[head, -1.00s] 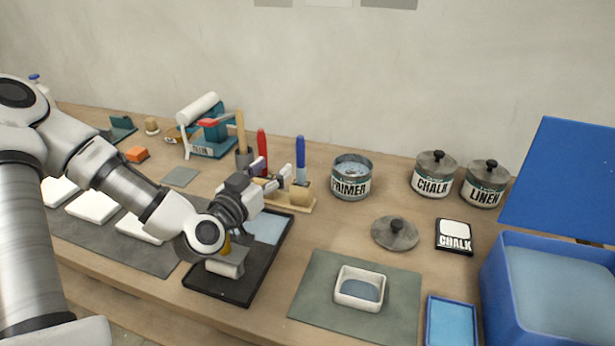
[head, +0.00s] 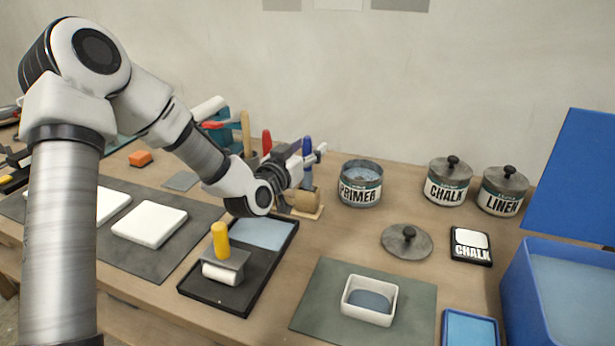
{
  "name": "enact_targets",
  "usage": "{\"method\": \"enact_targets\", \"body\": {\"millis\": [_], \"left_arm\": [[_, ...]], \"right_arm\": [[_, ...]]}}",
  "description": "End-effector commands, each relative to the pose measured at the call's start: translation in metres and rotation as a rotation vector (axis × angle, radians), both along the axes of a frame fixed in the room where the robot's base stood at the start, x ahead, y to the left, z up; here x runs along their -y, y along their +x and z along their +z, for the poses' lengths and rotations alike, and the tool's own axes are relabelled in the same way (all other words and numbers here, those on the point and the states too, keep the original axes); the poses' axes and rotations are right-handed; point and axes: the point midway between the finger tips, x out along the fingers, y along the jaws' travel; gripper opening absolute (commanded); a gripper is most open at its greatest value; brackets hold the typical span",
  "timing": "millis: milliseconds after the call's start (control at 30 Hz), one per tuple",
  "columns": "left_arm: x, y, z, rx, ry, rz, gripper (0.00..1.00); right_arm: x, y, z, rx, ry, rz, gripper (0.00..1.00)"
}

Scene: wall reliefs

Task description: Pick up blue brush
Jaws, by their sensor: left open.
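The blue brush (head: 307,144) stands upright at the back of the bench, its blue handle pointing up. Its lower part is mostly hidden behind my gripper. My left gripper (head: 314,156) is open, reaching in from the left with its fingers at the height of the blue handle. In the picture the fingers overlap the handle; I cannot tell whether they touch it. A wooden stand (head: 310,212) shows below the gripper. My right gripper is not in view.
A red-handled tool (head: 266,142) stands just left of the blue brush. A PRIMER tin (head: 360,190) is close on the right. A grey lid (head: 406,241) lies on the bench.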

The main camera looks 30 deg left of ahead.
Motion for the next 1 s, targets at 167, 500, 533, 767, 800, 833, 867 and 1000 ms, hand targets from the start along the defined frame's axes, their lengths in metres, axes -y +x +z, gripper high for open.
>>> {"method": "enact_targets", "body": {"millis": [167,500,533,767,800,833,867,1000], "left_arm": [[0.000,0.005,-0.001,-0.001,-0.002,-0.001,0.54],[0.000,0.004,-0.001,-0.001,-0.001,0.000,0.00],[0.000,0.004,0.000,-0.001,-0.001,0.000,0.00],[0.000,0.004,0.003,0.000,-0.001,-0.001,0.00],[0.000,0.004,0.007,0.001,-0.001,-0.001,0.00],[0.000,0.004,0.012,0.003,-0.001,-0.001,0.00],[0.000,0.004,0.017,0.004,0.000,-0.001,0.00],[0.000,0.004,0.052,0.006,-0.001,-0.001,0.00]], "right_arm": [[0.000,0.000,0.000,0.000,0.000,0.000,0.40],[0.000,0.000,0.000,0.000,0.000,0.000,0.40],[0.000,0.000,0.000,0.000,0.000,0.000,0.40],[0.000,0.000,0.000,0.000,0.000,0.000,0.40],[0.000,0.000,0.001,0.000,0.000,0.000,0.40],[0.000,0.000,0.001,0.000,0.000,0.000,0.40],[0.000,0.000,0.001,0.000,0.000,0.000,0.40],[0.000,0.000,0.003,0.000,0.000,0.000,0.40]]}}
